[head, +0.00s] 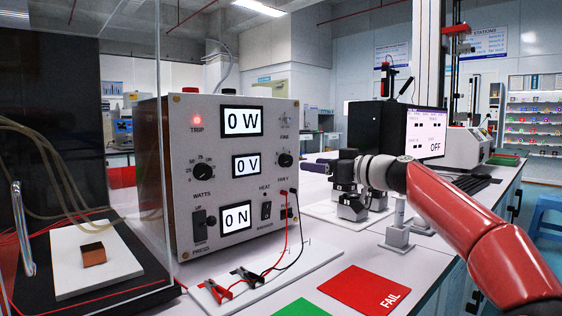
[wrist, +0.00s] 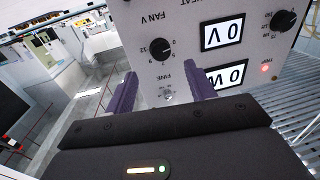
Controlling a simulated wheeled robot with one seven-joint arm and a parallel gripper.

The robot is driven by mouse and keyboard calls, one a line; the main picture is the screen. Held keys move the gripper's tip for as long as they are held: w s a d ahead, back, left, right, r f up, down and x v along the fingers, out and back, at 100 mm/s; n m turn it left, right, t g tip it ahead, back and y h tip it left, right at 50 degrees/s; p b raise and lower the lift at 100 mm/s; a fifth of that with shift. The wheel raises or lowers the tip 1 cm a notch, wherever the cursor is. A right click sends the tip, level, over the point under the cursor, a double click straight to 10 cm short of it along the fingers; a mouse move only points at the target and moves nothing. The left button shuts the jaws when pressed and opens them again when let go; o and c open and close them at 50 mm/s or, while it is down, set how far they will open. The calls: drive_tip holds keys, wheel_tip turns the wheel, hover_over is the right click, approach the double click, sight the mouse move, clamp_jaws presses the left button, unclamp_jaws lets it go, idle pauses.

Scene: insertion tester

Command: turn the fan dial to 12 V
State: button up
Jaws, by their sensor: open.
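The fan dial (head: 285,160) is a round black knob on the right side of the tester's front panel, with FAN V printed below it. In the wrist view, the dial (wrist: 160,49) appears upside down with numbers around it; its pointer is too small to read surely. The middle display (head: 246,166) reads 0 V. My gripper (head: 318,168) is right of the panel in the head view. In the wrist view, its purple fingers (wrist: 160,72) are spread and empty, with the dial between and beyond their tips. They appear apart from the dial.
Red and black leads with clips (head: 218,291) hang before the panel. A red FAIL mat (head: 362,288) lies on the bench. A clear-walled enclosure (head: 130,60) stands left.

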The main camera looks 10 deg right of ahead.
sight(289, 161)
drive_tip(key=p+x, duration=0.3)
drive_tip(key=x, duration=0.4)
drive_tip(key=shift+r, duration=0.15)
drive_tip(key=shift+w+a, duration=0.15)
drive_tip(key=shift+w, duration=0.05)
drive_tip(key=c, duration=1)
